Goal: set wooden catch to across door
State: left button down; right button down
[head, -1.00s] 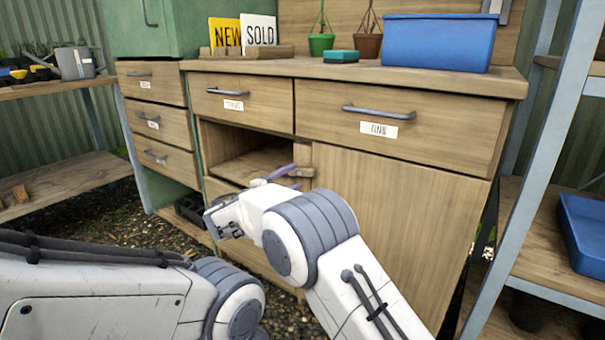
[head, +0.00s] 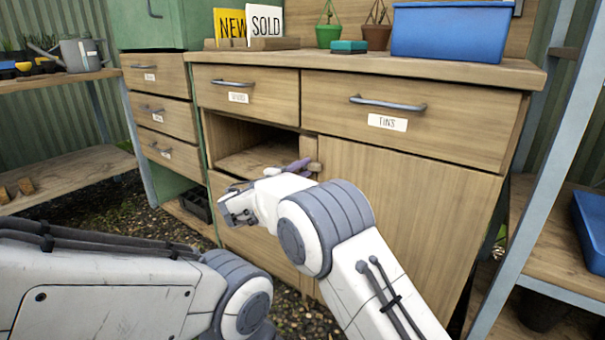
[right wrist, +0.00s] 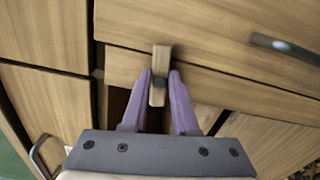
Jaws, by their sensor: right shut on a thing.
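The wooden catch (right wrist: 160,62) is a small pale block with a dark pivot, on the cabinet front beside the door. In the right wrist view it lies between the two purple fingers of my right gripper (right wrist: 161,85), which is shut on it. It stands roughly crosswise to the drawer's lower edge there. In the head view the catch (head: 315,167) is partly hidden by my right gripper (head: 302,165), so its tilt is hard to tell. The plain wooden door (head: 400,220) to its right looks closed. My left gripper is not in view.
Left of the catch is an open compartment (head: 255,160). Drawers with grey handles, one labelled TINS (head: 430,120), lie above. A blue bin (head: 450,32), small pots and signs stand on the countertop. A metal shelf frame (head: 545,190) stands at the right.

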jog(key=shift+a+f+m+b, duration=0.1)
jog(key=shift+f+m+b, duration=0.1)
jog(key=shift+m+b, duration=0.7)
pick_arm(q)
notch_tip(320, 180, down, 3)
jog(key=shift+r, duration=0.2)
pick_arm(e)
jog(key=shift+r, duration=0.1)
jog(key=c, duration=0.7)
grip_release()
jog(key=shift+s+a, duration=0.1)
